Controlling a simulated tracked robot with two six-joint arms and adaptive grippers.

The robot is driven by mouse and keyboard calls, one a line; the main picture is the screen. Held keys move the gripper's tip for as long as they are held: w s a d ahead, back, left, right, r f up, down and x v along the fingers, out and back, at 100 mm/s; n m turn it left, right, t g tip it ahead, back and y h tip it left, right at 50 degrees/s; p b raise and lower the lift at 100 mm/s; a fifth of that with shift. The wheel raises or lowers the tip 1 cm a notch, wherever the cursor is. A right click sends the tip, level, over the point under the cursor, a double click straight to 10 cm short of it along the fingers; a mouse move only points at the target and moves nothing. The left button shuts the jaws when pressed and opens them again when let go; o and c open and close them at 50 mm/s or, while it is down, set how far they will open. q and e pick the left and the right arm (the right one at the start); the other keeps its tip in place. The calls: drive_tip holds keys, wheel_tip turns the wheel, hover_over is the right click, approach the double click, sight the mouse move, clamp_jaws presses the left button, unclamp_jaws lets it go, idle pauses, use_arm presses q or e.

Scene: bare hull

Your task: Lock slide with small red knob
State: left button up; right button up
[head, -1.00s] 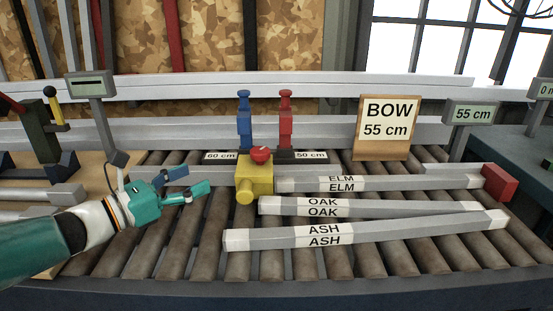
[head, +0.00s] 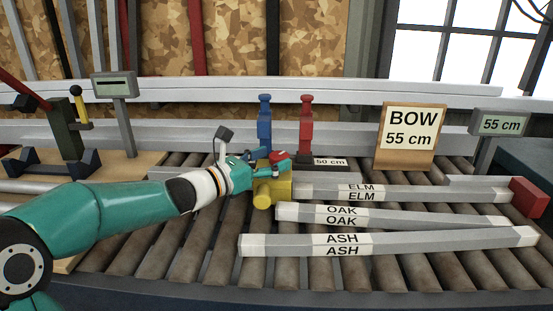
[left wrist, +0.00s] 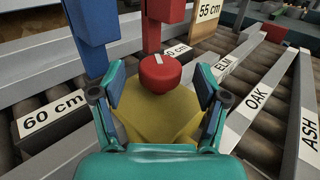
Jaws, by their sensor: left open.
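The yellow slide block (head: 277,191) sits on the rail at the left end of the ELM bar, with the small red knob (head: 279,156) on its top. In the left wrist view the round red knob (left wrist: 160,72) with a pale mark stands over the yellow block (left wrist: 158,118). My left gripper (head: 264,166) is at the knob, partly hiding the block. In the left wrist view its fingers (left wrist: 159,83) are open, one on each side of the knob, with gaps visible. My right gripper is not in view.
Blue (head: 264,122) and red (head: 306,126) upright stops stand just behind the slide. OAK (head: 390,218) and ASH (head: 400,243) bars lie on the rollers in front. A red end block (head: 529,197) is at right. A sign (head: 410,130) reads BOW 55 cm.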

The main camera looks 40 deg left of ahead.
use_arm(q)
drive_tip(key=shift+x, duration=0.8)
drive_tip(key=c, duration=1.2)
drive_tip(key=shift+o, duration=0.2)
drive_tip(key=shift+a+r+m+h+p, duration=0.15)
drive_tip(key=shift+m+h+p, duration=0.2)
drive_tip(key=shift+p, duration=0.35)
drive_tip(key=m+g+h+p, duration=0.2)
drive_tip(key=h+p, duration=0.1)
drive_tip(key=p, duration=0.2)
drive_tip(key=m+g+h+p, duration=0.3)
drive_tip(key=h+p, duration=0.1)
drive_tip(key=p, duration=0.1)
drive_tip(key=m+g+h+p, duration=0.3)
drive_tip(key=p, duration=0.2)
drive_tip(key=shift+w+a+r, duration=0.1)
drive_tip(key=shift+w+a, duration=0.15)
drive_tip(key=shift+w, duration=0.05)
drive_tip(key=shift+w+m+g+h+p, duration=0.1)
drive_tip(key=shift+m+g+h+p, duration=1)
drive_tip(key=shift+g+p, duration=0.6)
drive_tip(key=shift+m, duration=0.25)
